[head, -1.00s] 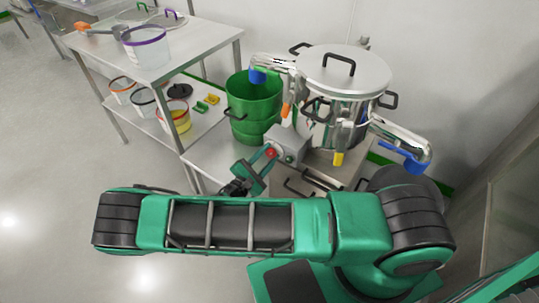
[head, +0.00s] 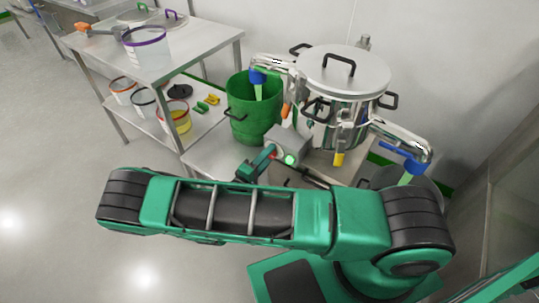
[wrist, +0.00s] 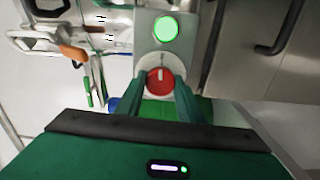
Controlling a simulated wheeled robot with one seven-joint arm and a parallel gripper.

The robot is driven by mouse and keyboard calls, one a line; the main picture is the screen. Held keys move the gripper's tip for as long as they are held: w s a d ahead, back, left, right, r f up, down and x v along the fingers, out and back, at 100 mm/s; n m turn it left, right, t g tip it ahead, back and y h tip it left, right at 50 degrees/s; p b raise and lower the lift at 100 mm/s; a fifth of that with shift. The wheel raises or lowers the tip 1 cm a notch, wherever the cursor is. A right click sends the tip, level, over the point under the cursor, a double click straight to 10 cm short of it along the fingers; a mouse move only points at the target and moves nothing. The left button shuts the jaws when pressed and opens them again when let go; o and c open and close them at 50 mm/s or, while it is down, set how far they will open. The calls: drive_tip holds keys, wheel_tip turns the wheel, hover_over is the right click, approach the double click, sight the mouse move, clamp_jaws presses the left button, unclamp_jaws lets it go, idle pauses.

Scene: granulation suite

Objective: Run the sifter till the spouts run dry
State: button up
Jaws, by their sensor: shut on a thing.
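The sifter (head: 345,72) is a lidded steel drum with two spouts. A pale green stream falls from the left spout (head: 257,75) into the green bin (head: 250,125). Another stream leaves the right spout (head: 414,167) toward a grey bin (head: 432,188), mostly hidden by my arm. The control box (head: 284,143) has a lit green lamp, which also shows in the wrist view (wrist: 166,29). My gripper (wrist: 160,88) is shut on the red knob (wrist: 160,78), whose white mark points roughly at the lamp. In the head view my gripper (head: 262,163) is at the box's left side.
A steel shelf table (head: 190,55) stands at left, with a purple-rimmed tub (head: 146,44) on top and several tubs below. Yellow and green pieces (head: 207,105) lie on its lower shelf. The wall is close behind the sifter. Floor at left is clear.

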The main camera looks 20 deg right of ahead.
drive_tip(key=shift+a+f+m, duration=0.1)
drive_tip(key=shift+a+m, duration=0.1)
drive_tip(key=shift+m, duration=0.3)
idle(0.3)
drive_tip(key=o, duration=1.1)
drive_tip(key=shift+f, duration=0.1)
drive_tip(key=shift+c, duration=0.2)
drive_tip(key=shift+d, duration=0.1)
drive_tip(key=v, duration=1)
drive_tip(key=shift+s+a, duration=0.2)
drive_tip(key=shift+a, duration=0.15)
